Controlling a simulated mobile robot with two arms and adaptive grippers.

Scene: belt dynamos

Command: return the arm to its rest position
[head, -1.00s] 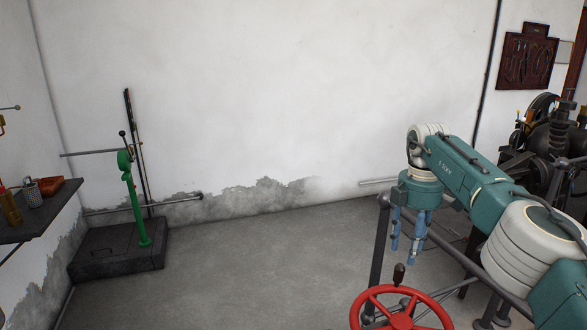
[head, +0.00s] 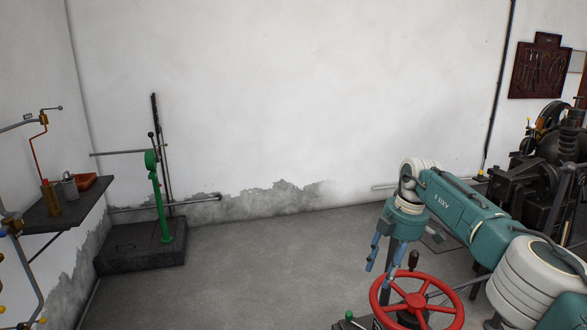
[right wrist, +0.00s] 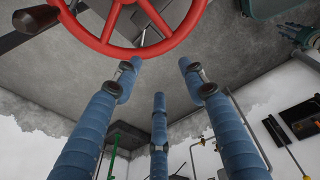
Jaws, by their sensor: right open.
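My right arm (head: 455,210) is teal and white and reaches in from the right in the head view. Its right gripper (head: 379,274) hangs pointing down, with blue fingers spread and nothing between them. In the right wrist view the three blue fingers of the right gripper (right wrist: 160,75) stand apart and empty. A red handwheel (head: 417,301) is just right of and below the gripper in the head view; whether they touch I cannot tell. A small teal and blue shape at the top right of the right wrist view may be my left gripper (right wrist: 302,38); its fingers are unclear.
A green lever stand (head: 160,200) on a dark base (head: 140,252) stands at the left wall. A dark shelf (head: 65,212) holds an oil can and a red tray (head: 85,182). Dark machinery (head: 550,165) stands at the right. The middle floor (head: 270,270) is clear.

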